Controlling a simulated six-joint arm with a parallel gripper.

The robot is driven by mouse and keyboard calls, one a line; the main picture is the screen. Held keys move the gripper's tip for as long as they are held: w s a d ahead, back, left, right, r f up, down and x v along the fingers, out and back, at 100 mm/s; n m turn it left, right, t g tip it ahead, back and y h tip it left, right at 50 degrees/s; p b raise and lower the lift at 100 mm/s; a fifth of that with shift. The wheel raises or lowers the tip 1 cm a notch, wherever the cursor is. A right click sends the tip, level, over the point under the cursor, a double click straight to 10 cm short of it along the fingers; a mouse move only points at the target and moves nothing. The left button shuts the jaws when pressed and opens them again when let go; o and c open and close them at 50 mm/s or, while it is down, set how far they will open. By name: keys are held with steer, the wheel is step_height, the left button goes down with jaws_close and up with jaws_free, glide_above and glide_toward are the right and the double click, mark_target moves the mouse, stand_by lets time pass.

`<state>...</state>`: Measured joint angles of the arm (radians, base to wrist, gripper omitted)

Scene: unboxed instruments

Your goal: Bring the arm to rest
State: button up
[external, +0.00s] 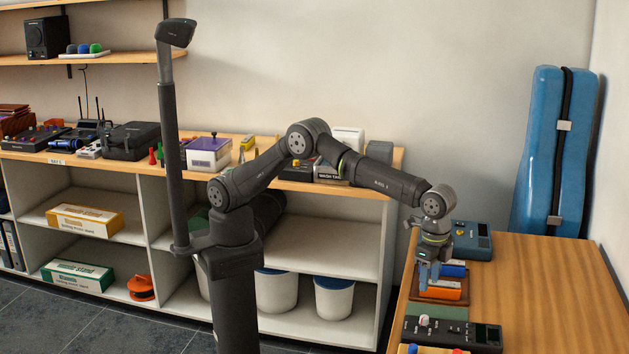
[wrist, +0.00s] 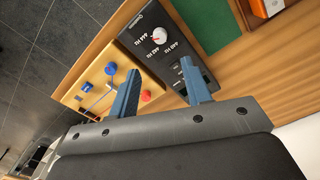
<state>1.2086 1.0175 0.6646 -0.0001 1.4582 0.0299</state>
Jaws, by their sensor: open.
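My gripper (external: 429,284) hangs pointing down over the left part of the wooden table (external: 535,285) in the external view. It is in front of an orange item (external: 452,294) and a blue item (external: 455,270); I cannot tell whether it touches them. In the wrist view the two blue-grey fingers of my gripper (wrist: 159,67) are spread apart with nothing held between them. Beyond them lie a black device with a white knob (wrist: 150,38) and a wooden board (wrist: 100,88) with blue and red parts.
A green mat (external: 443,312) lies behind the black device (external: 480,336). A blue-grey device (external: 471,239) stands at the table's back. The right of the table is clear. A blue case (external: 540,150) leans on the wall. A loaded shelf (external: 340,186) stands behind my arm.

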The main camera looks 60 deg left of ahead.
mark_target(424, 317)
step_height(424, 317, down, 12)
steer(key=shift+f, duration=0.15)
steer(key=shift+r+n, duration=0.25)
steer(key=shift+n, duration=0.55)
steer(key=n, duration=0.6)
steer(key=shift+n, duration=0.4)
steer(key=n, duration=0.4)
steer(key=shift+n, duration=0.3)
steer(key=n, duration=0.4)
steer(key=shift+n, duration=0.4)
